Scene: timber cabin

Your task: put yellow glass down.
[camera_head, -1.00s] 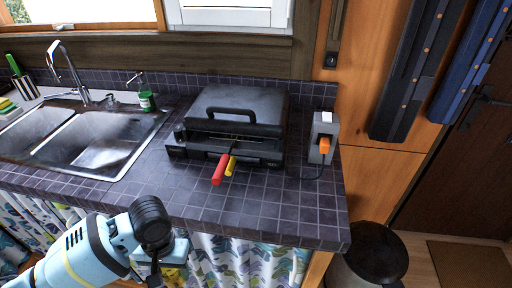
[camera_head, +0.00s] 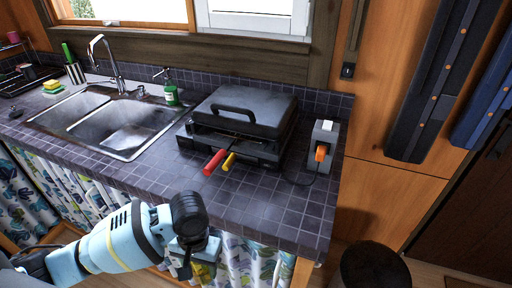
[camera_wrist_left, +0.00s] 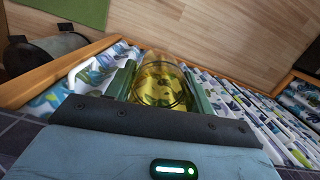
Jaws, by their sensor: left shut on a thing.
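The yellow glass (camera_wrist_left: 158,88) is see-through and sits between the two green-grey fingers of my left gripper (camera_wrist_left: 160,76) in the left wrist view. The gripper is shut on it. In the head view my left gripper (camera_head: 192,250) is in front of the tiled counter's front edge, and the glass is mostly hidden there, with only a little yellow showing low down. My right gripper is not in view.
The dark tiled counter (camera_head: 268,212) has free room at its front right. On it stand a black grill (camera_head: 240,120) with red and yellow handles, a grey socket box (camera_head: 322,145), and a green soap bottle (camera_head: 171,95) beside the sink (camera_head: 130,125). Patterned curtains hang below.

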